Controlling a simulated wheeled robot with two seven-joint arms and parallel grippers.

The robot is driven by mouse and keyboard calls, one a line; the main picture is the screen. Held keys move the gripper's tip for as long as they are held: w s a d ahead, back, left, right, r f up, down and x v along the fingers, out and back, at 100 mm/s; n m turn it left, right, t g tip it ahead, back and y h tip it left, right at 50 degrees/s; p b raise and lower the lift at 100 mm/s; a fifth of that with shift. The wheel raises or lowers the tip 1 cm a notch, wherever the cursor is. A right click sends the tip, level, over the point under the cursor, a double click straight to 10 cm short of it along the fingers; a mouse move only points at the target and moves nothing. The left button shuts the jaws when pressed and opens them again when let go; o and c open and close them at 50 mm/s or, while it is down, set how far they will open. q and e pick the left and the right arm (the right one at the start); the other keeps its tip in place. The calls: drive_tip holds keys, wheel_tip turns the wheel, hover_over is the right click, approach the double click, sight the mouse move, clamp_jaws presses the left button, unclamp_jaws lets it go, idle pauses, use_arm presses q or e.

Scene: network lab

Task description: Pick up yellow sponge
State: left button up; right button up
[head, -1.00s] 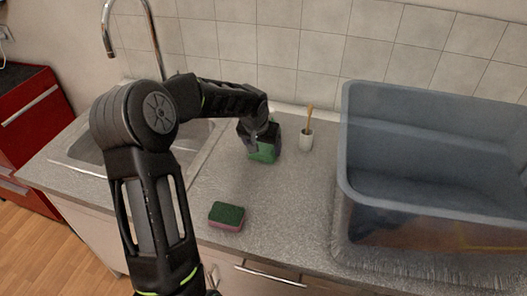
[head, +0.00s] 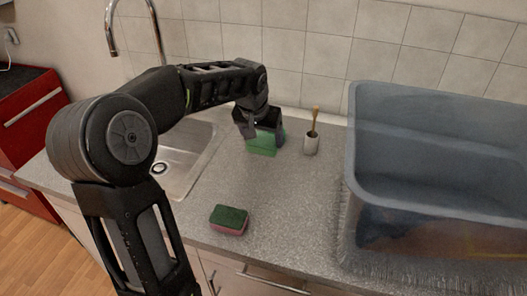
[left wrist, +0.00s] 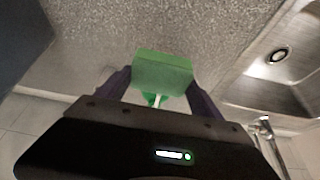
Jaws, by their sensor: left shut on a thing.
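A sponge (head: 229,219) with a dark green top and pink underside lies apart near the counter's front edge. No plainly yellow sponge shows. My right gripper is not in view.
A large grey-blue bin (head: 440,190) fills the right side of the counter. A metal sink (head: 185,165) with a tall tap is at the left. The middle of the counter is clear.

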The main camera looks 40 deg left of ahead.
sight(263, 140)
use_arm(q)
wheel_tip(263, 140, up, 7)
drive_tip(key=shift+r, duration=0.15)
idle(0.6)
